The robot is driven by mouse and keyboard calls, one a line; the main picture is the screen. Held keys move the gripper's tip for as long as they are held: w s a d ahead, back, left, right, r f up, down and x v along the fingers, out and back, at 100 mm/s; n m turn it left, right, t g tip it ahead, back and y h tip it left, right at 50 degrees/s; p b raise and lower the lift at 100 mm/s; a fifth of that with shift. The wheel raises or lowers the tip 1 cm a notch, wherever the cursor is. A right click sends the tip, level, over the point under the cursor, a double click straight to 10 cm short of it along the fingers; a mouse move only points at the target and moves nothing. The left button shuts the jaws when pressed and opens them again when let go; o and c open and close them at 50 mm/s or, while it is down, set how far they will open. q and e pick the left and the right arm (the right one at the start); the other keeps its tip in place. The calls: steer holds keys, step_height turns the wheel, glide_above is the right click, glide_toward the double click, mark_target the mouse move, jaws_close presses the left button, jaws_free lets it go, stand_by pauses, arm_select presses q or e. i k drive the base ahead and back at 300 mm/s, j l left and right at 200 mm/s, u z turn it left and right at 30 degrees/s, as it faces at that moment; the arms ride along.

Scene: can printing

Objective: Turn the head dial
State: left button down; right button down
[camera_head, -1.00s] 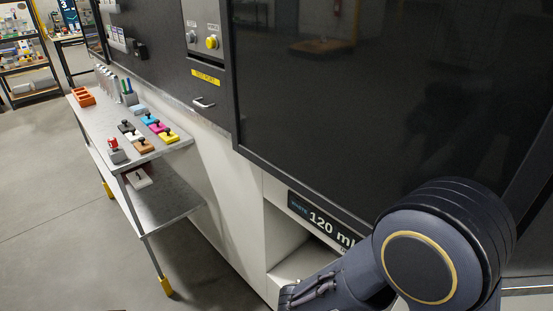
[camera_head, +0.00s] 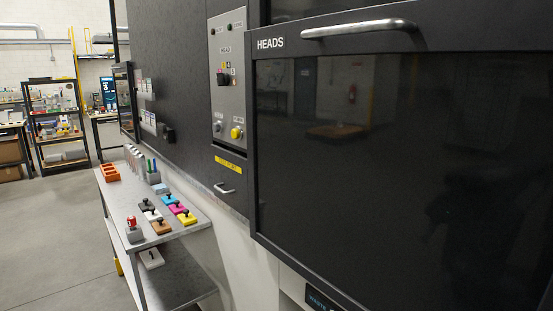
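The panel is set in the dark machine front, left of the large dark door. I cannot read which mark the dial points to. Neither of my grippers is in view.
The door marked "HEADS" (camera_head: 390,150) has a bar handle (camera_head: 358,29). A yellow button (camera_head: 236,133) sits low on the panel, above a small drawer handle (camera_head: 224,189). A metal cart (camera_head: 190,238) with coloured stamps stands at left. Floor (camera_head: 60,240) is clear beyond it.

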mark_target(222, 78)
steer(key=z, duration=0.25)
steer(key=i+j+z, duration=0.15)
steer(key=j+z, duration=0.85)
steer(key=i, duration=0.05)
